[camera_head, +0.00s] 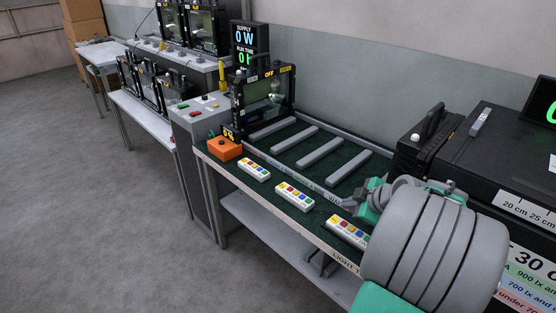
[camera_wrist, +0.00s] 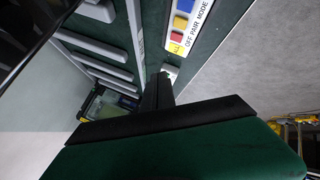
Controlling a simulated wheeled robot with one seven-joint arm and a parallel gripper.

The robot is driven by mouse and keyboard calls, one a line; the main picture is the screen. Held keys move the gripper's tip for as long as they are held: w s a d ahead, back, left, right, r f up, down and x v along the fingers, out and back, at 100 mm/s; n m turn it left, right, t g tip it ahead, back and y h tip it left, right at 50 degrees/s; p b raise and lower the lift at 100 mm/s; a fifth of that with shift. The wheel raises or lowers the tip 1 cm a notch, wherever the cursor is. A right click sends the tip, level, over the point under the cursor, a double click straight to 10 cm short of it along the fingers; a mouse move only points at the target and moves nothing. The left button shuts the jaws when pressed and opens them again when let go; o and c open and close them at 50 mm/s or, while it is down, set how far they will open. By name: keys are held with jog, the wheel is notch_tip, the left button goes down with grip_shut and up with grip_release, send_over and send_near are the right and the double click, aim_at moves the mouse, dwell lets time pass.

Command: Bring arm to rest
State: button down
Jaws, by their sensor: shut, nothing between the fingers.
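My arm (camera_head: 425,240), grey and teal, reaches over the right part of the bench in the head view and hides some of it. In the wrist view my gripper (camera_wrist: 160,92) shows as dark fingers closed together, with nothing between them. The fingers point over the green bench top, beside a white remote (camera_wrist: 185,28) with coloured buttons. Whether the fingertips touch anything is unclear.
The green bench (camera_head: 285,155) carries several grey bars, white button remotes (camera_head: 295,196), an orange box (camera_head: 225,148) and a black-framed floodlight (camera_head: 265,93). A large black case (camera_head: 490,150) stands at the right. The grey floor (camera_head: 90,210) at left is clear.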

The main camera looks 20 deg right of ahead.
jog(key=w+a+r+m+g+p, duration=0.1)
jog(key=a+r+m+g+p, duration=0.25)
jog(key=a, duration=1.25)
jog(key=s+a+r+m+g+p, duration=0.1)
jog(key=s+a+r+m, duration=0.1)
jog(key=s+a, duration=0.3)
jog(key=s+a+r+m+g+p, duration=0.1)
jog(key=s+a, duration=0.4)
jog(key=a, duration=0.5)
jog(key=shift+s+r+m+p, duration=0.4)
jog(key=shift+r+m+p, duration=0.3)
jog(key=shift+m, duration=0.55)
jog(key=shift+r, duration=0.1)
